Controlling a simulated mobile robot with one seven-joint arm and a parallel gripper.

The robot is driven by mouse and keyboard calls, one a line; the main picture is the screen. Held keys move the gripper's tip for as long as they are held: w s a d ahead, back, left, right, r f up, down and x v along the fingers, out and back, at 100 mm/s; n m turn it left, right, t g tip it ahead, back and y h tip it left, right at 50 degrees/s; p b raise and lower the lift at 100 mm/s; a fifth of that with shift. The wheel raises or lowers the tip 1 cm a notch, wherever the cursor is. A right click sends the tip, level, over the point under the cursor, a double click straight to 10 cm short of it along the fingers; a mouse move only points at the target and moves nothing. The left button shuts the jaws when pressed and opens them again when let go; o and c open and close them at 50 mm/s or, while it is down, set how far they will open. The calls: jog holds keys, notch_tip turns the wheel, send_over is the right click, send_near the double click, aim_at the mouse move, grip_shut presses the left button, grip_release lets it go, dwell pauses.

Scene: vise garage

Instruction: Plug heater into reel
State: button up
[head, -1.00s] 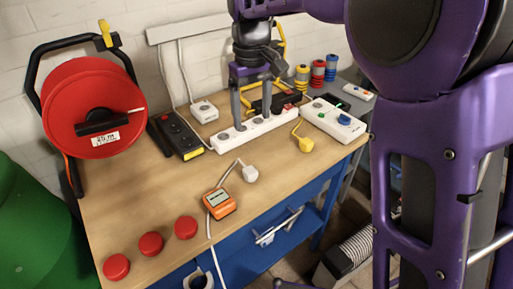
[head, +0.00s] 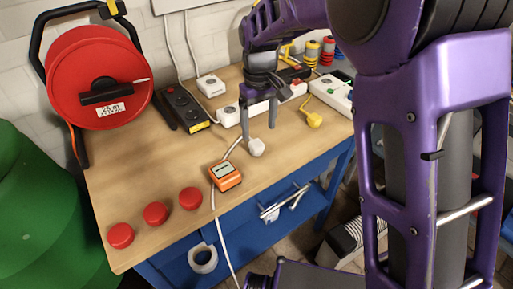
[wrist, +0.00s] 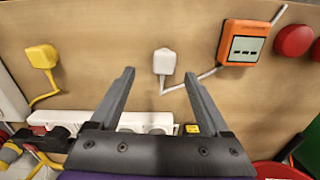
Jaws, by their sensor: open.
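The red cable reel (head: 92,80), in a black frame, stands at the back left of the workbench. A black socket block (head: 182,108) lies beside it; I cannot tell whether it belongs to the reel. A white plug (head: 256,147) lies on the bench, its white cable passing an orange meter (head: 226,175) and hanging over the front edge. My gripper (head: 258,130) points down, open and empty, close to this plug. In the wrist view the plug (wrist: 164,62) shows between and just beyond the fingertips (wrist: 159,74). No heater is clearly visible.
A white power strip (head: 229,116) lies behind the gripper. A yellow plug (head: 314,120) is to the right. Red round knobs (head: 156,213) sit at the front left. A white socket box (head: 211,86) stands at the back. The bench between reel and meter is clear.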

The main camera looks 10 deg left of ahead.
aim_at(257, 143)
jog(key=shift+f, duration=0.1)
jog(key=f, duration=0.3)
jog(key=f+b, duration=0.1)
jog(key=f, duration=0.1)
jog(key=shift+s+a, duration=0.2)
jog(key=shift+a, duration=0.05)
grip_shut()
dwell(0.4)
